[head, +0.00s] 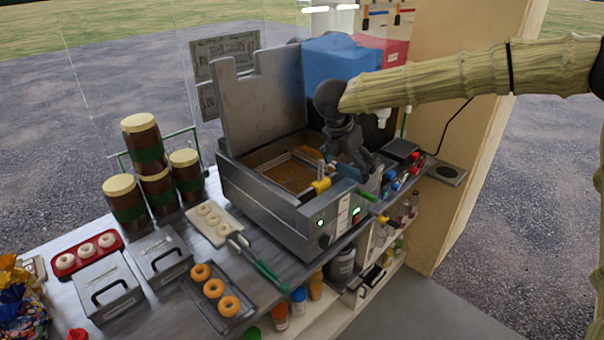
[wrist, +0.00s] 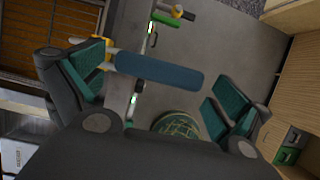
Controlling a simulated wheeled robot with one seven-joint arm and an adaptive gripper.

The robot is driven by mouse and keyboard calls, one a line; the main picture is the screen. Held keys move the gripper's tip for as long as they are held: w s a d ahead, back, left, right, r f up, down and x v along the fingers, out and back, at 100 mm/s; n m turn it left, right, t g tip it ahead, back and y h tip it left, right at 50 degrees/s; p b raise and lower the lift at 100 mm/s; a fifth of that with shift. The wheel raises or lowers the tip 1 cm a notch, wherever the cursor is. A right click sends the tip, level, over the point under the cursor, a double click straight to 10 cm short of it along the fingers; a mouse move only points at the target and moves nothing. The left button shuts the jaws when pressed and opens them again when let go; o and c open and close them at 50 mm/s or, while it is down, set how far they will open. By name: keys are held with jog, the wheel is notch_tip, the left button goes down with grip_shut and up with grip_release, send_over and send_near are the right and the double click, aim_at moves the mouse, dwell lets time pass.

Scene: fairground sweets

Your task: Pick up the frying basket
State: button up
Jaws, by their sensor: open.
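The frying basket (head: 290,172) sits in the open grey fryer (head: 262,206), its wire mesh over brown oil. It also shows in the wrist view (wrist: 38,40) at the upper left. Its blue handle (wrist: 158,71) sticks out past the fryer's front edge. In the head view the handle (head: 351,173) is partly hidden by my gripper (head: 349,166). My gripper is open and empty just above the handle. In the wrist view the handle lies lengthwise across the gap between my two teal-padded fingers (wrist: 160,82). I cannot tell whether a finger touches it.
The fryer's raised lid (head: 262,95) stands behind. Coloured-knob bottles (head: 388,180) crowd the counter right of the fryer. A tray of doughnuts (head: 222,302), green-handled tongs (head: 262,272), lidded metal boxes (head: 106,287) and brown jars (head: 145,145) stand left. Open floor (head: 420,305) lies in front.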

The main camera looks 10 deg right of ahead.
jog(key=shift+w+d+f, duration=0.1)
jog(key=shift+d+f, duration=0.15)
jog(key=shift+f, duration=0.35)
jog(key=c, duration=1.3)
jog(key=shift+r, duration=0.1)
